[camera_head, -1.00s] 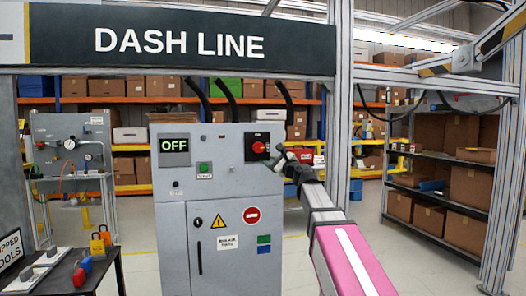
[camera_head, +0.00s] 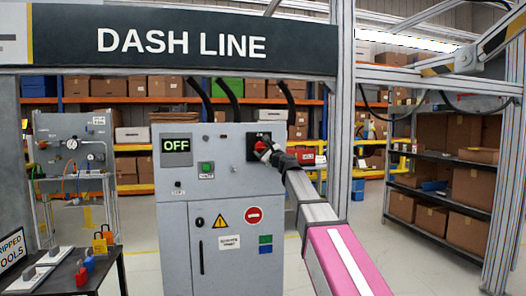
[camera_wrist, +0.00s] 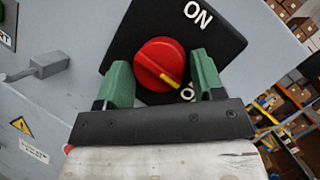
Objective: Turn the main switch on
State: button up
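The main switch is a round red knob (camera_wrist: 159,64) with a yellow pointer mark on a black plate (camera_wrist: 205,35). In the wrist view the plate reads ON at the top, and the yellow mark points down and right toward a partly hidden label. My gripper (camera_wrist: 165,84) is open, with one green finger on each side of the knob; I cannot tell whether they touch it. In the head view the knob (camera_head: 261,146) is partly covered by my gripper (camera_head: 270,151). The cabinet's display (camera_head: 176,146) reads OFF.
The grey cabinet (camera_head: 225,190) carries a green button (camera_head: 206,168) left of the switch. In the wrist view a grey handle (camera_wrist: 38,66) sticks out left of the plate. A dark table (camera_head: 100,275) with padlocks stands at the lower left.

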jog(key=c, duration=0.5)
jog(key=shift+n, duration=0.4)
jog(key=n+g, duration=0.2)
jog(key=n, duration=0.1)
jog(key=shift+d+r+n, duration=0.1)
jog(key=shift+r+n, duration=0.05)
jog(key=shift+n, duration=0.25)
jog(key=n+g, duration=0.1)
jog(key=n, duration=0.2)
jog(key=shift+r+n+g+h, duration=0.1)
jog(key=shift+n+g+h, duration=0.2)
jog(key=shift+g+h, duration=0.1)
jog(key=n+g+h, duration=0.1)
jog(key=n+h, duration=0.1)
jog(key=n, duration=0.2)
jog(key=shift+r, duration=0.2)
jog(key=shift+s+n+h, duration=0.1)
jog(key=shift+n+h, duration=1.2)
jog(key=shift+n, duration=0.5)
